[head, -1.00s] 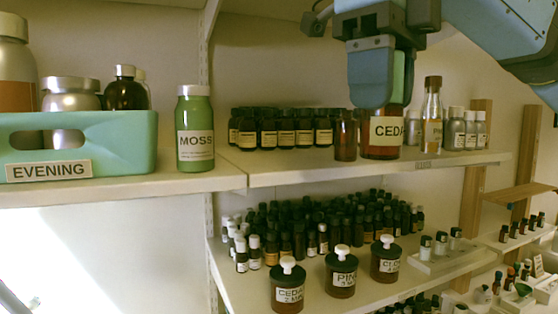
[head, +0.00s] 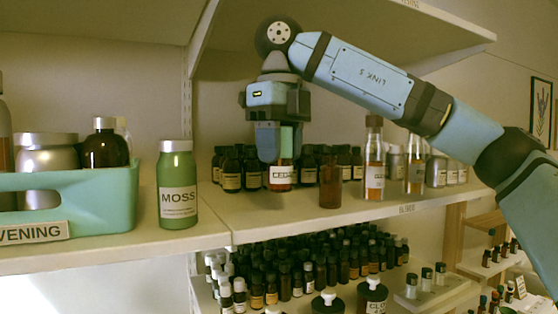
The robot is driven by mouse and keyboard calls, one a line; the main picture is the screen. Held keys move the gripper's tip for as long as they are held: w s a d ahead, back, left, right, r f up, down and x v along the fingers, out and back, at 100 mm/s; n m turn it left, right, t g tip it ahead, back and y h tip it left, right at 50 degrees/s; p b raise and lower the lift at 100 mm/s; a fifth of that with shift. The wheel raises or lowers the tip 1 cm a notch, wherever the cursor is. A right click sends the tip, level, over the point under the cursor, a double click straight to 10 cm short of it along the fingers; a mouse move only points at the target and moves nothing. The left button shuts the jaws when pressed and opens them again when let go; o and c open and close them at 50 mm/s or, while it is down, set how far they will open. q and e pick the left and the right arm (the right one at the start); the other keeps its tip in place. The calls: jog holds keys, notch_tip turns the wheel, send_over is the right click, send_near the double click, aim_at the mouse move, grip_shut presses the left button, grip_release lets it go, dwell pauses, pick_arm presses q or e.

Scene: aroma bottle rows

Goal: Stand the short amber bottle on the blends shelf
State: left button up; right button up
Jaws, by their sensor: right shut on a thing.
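My right gripper (head: 279,150) points down over the middle shelf (head: 275,222) and is shut on a short amber bottle (head: 282,186) with a white label starting "CED". The fingers hide the upper part of this bottle. It hangs upright in front of the row of small dark bottles, its base close to the shelf; I cannot tell whether it touches. The small tag on the shelf's front edge is too blurred to read. An unlabelled amber bottle (head: 330,183) stands just right of the held one. My left gripper is not in view.
A green MOSS bottle (head: 178,190) and the teal EVENING crate (head: 108,207) stand to the left. Dark bottles (head: 231,172) line the back. A tall clear bottle with amber liquid (head: 374,170) stands right. The shelf front between MOSS and the unlabelled bottle is clear. Another shelf (head: 340,30) hangs above.

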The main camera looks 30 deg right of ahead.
aim_at(279, 171)
jog(key=shift+w+d+f+p, duration=0.15)
jog(key=shift+f+p, duration=0.3)
jog(key=shift+f, duration=1.25)
jog(key=shift+f+b, duration=0.3)
jog(key=o, duration=1)
jog(key=shift+c, duration=0.2)
jog(key=shift+r, duration=4)
jog(key=shift+f, duration=0.1)
